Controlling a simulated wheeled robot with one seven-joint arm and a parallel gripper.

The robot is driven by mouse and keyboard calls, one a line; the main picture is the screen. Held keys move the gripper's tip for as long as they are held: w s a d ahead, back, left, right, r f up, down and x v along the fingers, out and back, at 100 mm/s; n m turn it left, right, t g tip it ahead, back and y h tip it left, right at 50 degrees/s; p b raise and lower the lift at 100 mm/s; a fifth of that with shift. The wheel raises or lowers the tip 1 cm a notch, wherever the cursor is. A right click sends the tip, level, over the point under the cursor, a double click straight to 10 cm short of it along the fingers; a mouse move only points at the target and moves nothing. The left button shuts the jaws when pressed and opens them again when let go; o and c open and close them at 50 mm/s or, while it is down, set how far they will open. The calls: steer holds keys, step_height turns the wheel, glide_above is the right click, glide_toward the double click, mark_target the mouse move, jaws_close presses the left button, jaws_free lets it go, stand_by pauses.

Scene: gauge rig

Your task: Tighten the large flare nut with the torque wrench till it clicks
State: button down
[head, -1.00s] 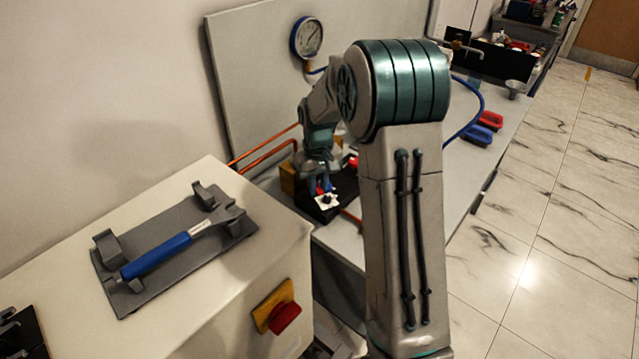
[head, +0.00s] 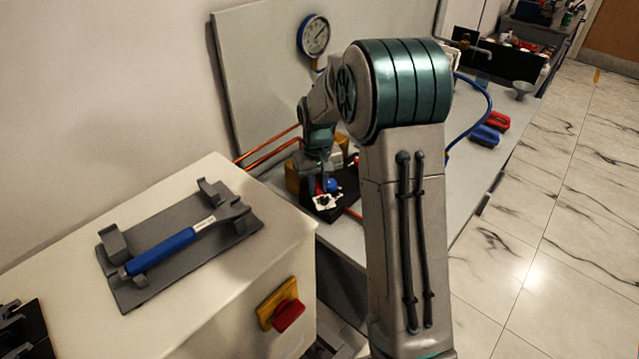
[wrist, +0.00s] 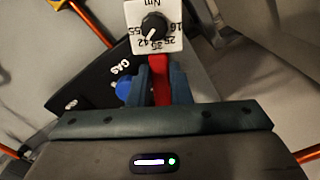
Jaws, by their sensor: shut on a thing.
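A wrench with a blue handle (head: 165,249) and grey head lies on a grey cradle plate (head: 143,287) on the cabinet at the left. My gripper (wrist: 160,88) is low over the bench and shut on a narrow red piece (wrist: 161,92). It also shows small in the head view (head: 321,185). Just beyond the fingertips is a white square dial plate (wrist: 135,14) marked Nm, with a black pointer knob (wrist: 154,27). I cannot tell how the red piece joins the plate. I cannot make out the large flare nut.
A black panel marked GAS (wrist: 92,83) and a blue knob (wrist: 124,85) are close beside my fingers. Copper pipes (head: 270,150) run behind. A round gauge (head: 314,36) is on the backboard. A red switch (head: 288,315) projects from the cabinet. Marble floor at right is clear.

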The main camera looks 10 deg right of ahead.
mark_target(328, 197)
steer(key=shift+a+m, duration=0.6)
steer(key=shift+a, duration=0.2)
stand_by(0.4)
steer(key=shift+d+n, duration=0.9)
steer(key=shift+d, duration=0.2)
steer(key=shift+s, duration=0.1)
stand_by(0.5)
steer(key=shift+s+d+b, duration=0.15)
steer(key=shift+s+b, duration=0.2)
steer(key=shift+s, duration=0.85)
steer(key=shift+s+d+b, duration=0.15)
steer(key=shift+s+b, duration=0.2)
steer(key=shift+s, duration=0.8)
steer(key=shift+r, duration=0.2)
steer(key=shift+r+p, duration=1.6)
steer(key=shift+r, duration=0.5)
